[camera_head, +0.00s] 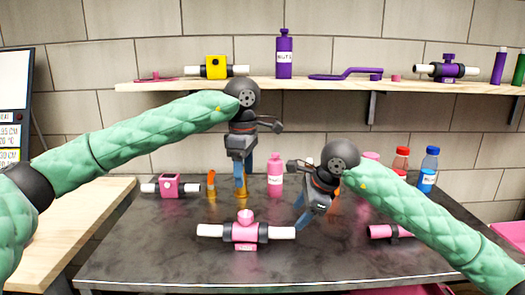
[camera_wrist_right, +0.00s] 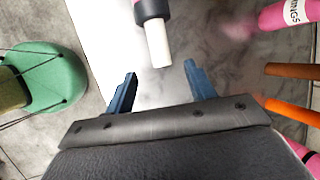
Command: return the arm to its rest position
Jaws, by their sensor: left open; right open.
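My left gripper (camera_head: 242,178) points down over the dark table, with its blue fingers in front of or around an amber upright object (camera_head: 241,189); I cannot tell whether they touch. The sensor-side gap is hard to see from here. My right gripper (camera_head: 302,221) hangs tilted above the table, right of the pink filter housing (camera_head: 245,232) with white pipe ends. In the right wrist view its blue fingers (camera_wrist_right: 160,82) are spread apart with nothing between them. A white pipe end (camera_wrist_right: 158,48) shows just beyond them.
The dark table (camera_head: 180,255) also holds a small pink filter (camera_head: 172,187), an orange tool (camera_head: 211,185), a pink bottle (camera_head: 275,178), red-capped and blue-capped bottles (camera_head: 429,170) and another pink part (camera_head: 390,231). A wooden shelf (camera_head: 270,83) with purple and yellow parts runs behind. The front table area is clear.

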